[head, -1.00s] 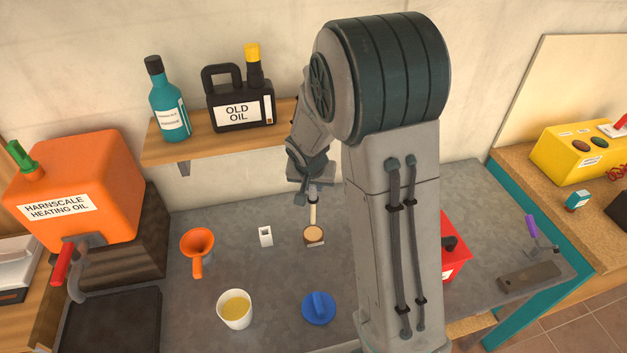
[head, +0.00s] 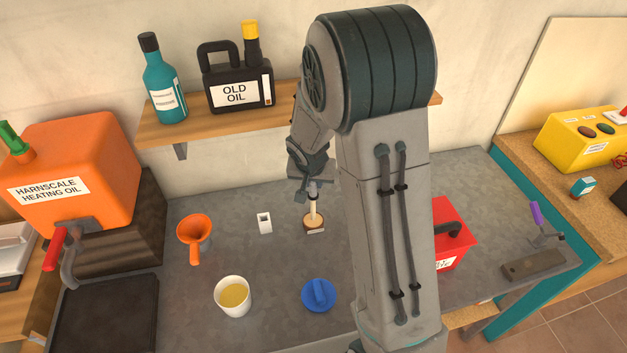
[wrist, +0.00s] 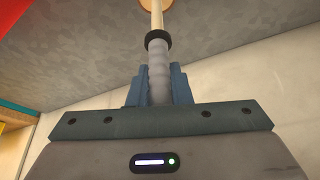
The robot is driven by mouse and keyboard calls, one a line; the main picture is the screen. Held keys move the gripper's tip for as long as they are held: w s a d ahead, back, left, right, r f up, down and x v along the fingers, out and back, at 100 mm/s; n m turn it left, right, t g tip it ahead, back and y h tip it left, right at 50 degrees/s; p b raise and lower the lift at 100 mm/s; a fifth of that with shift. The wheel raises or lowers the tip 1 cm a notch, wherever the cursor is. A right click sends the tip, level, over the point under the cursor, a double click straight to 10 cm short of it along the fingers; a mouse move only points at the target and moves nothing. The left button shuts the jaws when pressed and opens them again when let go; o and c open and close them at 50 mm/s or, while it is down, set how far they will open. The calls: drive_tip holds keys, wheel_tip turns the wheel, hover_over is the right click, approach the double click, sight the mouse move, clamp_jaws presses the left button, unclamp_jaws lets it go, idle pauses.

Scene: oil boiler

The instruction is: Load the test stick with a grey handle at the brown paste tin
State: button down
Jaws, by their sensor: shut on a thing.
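My gripper (head: 312,190) is shut on the grey handle of the test stick and points down at the bench. In the wrist view the ribbed grey handle (wrist: 158,82) sits between the fingers, with a black collar and a pale shaft beyond it. The pale shaft of the test stick (head: 313,211) reaches down to the small brown paste tin (head: 314,228). The tin stands on the grey bench, and its edge shows at the top of the wrist view (wrist: 157,3). The shaft's lower end appears at the tin's top; how deep it sits cannot be told.
A white block (head: 264,222) and an orange funnel (head: 194,234) stand left of the tin. A cup of yellow liquid (head: 233,297) and a blue lid (head: 319,295) are nearer. The shelf (head: 200,128) is behind. A red box (head: 449,232) is right of my arm.

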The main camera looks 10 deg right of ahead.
drive_tip(key=shift+s+f+b, duration=0.1)
drive_tip(key=shift+f+b, duration=0.5)
drive_tip(key=shift+b, duration=0.35)
idle(2.2)
drive_tip(key=shift+r, duration=0.1)
drive_tip(key=shift+r+p, duration=2)
drive_tip(key=shift+r, duration=1.55)
drive_tip(key=shift+f, duration=0.1)
